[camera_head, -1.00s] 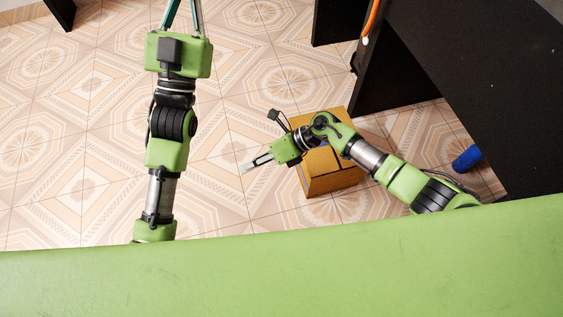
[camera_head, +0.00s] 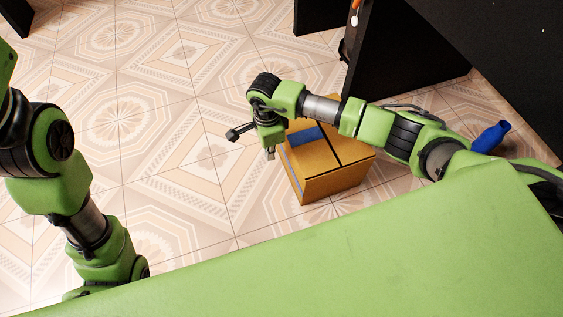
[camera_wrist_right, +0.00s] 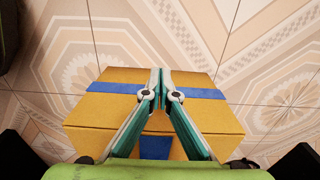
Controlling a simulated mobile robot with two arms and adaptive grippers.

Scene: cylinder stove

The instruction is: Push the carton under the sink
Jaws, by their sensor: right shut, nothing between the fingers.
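The carton (camera_head: 330,182), a brown box with blue tape, stands on the tiled floor under my right arm. My right gripper (camera_head: 270,154) points down at the carton's left side, and its fingers are shut and empty. In the right wrist view the closed fingertips (camera_wrist_right: 161,76) appear over the carton (camera_wrist_right: 100,112); whether they touch it I cannot tell. My right forearm hides part of the carton's top. My left arm is at the left edge, with its gripper out of frame. No sink basin is visible.
A black panel (camera_head: 390,80) stands behind and right of the carton, beside a black surface (camera_head: 500,45). A blue object (camera_head: 490,138) lies on the floor at right. The floor left of the carton is clear.

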